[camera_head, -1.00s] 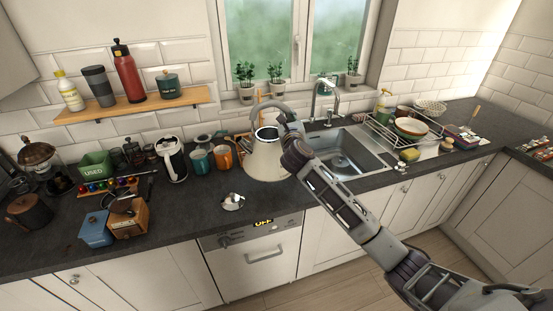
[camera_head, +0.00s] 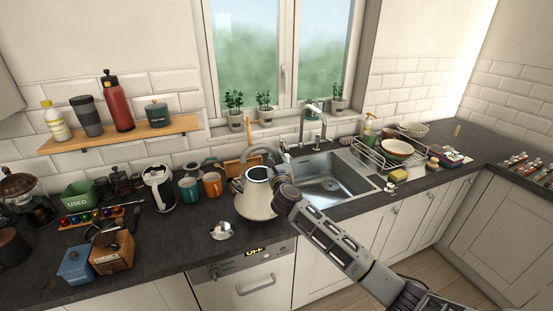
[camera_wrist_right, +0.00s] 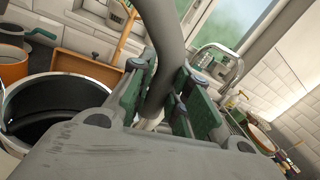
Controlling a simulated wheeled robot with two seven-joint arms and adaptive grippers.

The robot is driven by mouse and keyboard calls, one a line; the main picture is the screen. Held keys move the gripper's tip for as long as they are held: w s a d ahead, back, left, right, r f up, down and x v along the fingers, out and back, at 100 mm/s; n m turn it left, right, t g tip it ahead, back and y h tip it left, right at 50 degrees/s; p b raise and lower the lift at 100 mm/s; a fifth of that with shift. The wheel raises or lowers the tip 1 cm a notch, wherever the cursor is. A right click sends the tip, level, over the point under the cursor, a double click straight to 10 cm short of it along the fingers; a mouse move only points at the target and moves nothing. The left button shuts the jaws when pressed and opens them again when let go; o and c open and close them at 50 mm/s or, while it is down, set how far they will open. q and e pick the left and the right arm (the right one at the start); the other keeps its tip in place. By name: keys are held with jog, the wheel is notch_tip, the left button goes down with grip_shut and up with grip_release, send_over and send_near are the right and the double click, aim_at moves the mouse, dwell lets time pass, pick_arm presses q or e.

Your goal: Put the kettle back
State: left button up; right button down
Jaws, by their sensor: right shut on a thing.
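The cream kettle (camera_head: 257,200) with a grey arched handle is upright at the worktop's front, left of the sink. Its top is open and its dark inside shows in the right wrist view (camera_wrist_right: 50,105). My right gripper (camera_head: 279,174) is shut on the handle from the right side; in the wrist view its green-padded fingers (camera_wrist_right: 158,88) close around the handle. I cannot tell whether the kettle's base touches the worktop. A small silver piece (camera_head: 222,230), perhaps its lid, lies on the worktop to the kettle's left. My left gripper is not in view.
A white electric jug (camera_head: 159,188) stands further left. The worktop around the silver piece is clear.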

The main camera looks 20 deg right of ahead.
jog(key=shift+f, duration=1.7)
jog(key=c, duration=1.8)
grip_release()
jog(key=shift+f, duration=0.3)
jog(key=o, duration=0.5)
jog(key=shift+s+r, duration=0.1)
jog(key=shift+c, duration=0.2)
jog(key=b+v, duration=0.1)
jog(key=v, duration=1.1)
